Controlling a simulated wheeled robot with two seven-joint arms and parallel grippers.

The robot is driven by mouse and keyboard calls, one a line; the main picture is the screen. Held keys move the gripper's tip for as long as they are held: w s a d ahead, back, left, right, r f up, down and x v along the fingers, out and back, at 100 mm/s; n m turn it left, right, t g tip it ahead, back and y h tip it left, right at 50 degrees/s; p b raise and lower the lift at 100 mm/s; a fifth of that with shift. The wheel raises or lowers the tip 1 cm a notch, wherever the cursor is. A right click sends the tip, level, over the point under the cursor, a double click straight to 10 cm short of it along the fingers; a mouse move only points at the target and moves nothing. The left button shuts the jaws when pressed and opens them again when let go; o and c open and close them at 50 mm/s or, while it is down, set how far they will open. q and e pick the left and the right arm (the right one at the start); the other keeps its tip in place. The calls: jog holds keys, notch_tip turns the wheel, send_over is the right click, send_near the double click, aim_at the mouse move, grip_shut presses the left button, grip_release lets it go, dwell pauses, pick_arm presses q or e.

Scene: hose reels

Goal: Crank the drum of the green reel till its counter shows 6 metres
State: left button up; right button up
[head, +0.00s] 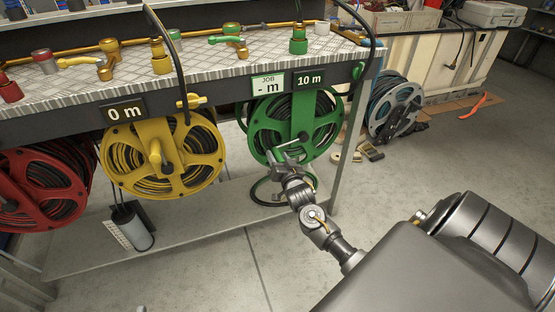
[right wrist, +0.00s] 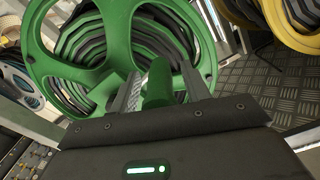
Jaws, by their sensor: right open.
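The green reel (head: 265,130) hangs under the bench's front edge, with dark hose wound on its drum. Its counter (head: 308,80) reads 10 m; a pale green JOB plate (head: 268,84) beside it reads "- m". My right gripper (head: 286,156) is at the lower front of the drum. In the right wrist view its open fingers stand on either side of the green crank handle (right wrist: 158,88); I cannot tell whether they touch it. The green drum (right wrist: 125,35) fills the upper part of that view. My left gripper is in no view.
A yellow reel (head: 125,155) with a 0 m counter (head: 125,111) and a red reel (head: 40,190) hang to the left. A grey reel (head: 395,105) stands on the floor at right. The bench leg (head: 350,140) is close to the green reel. The right foreground floor is partly covered by my arm.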

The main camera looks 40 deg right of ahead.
jog(key=shift+w+d, duration=0.1)
jog(key=shift+w, duration=0.1)
grip_shut()
dwell(0.3)
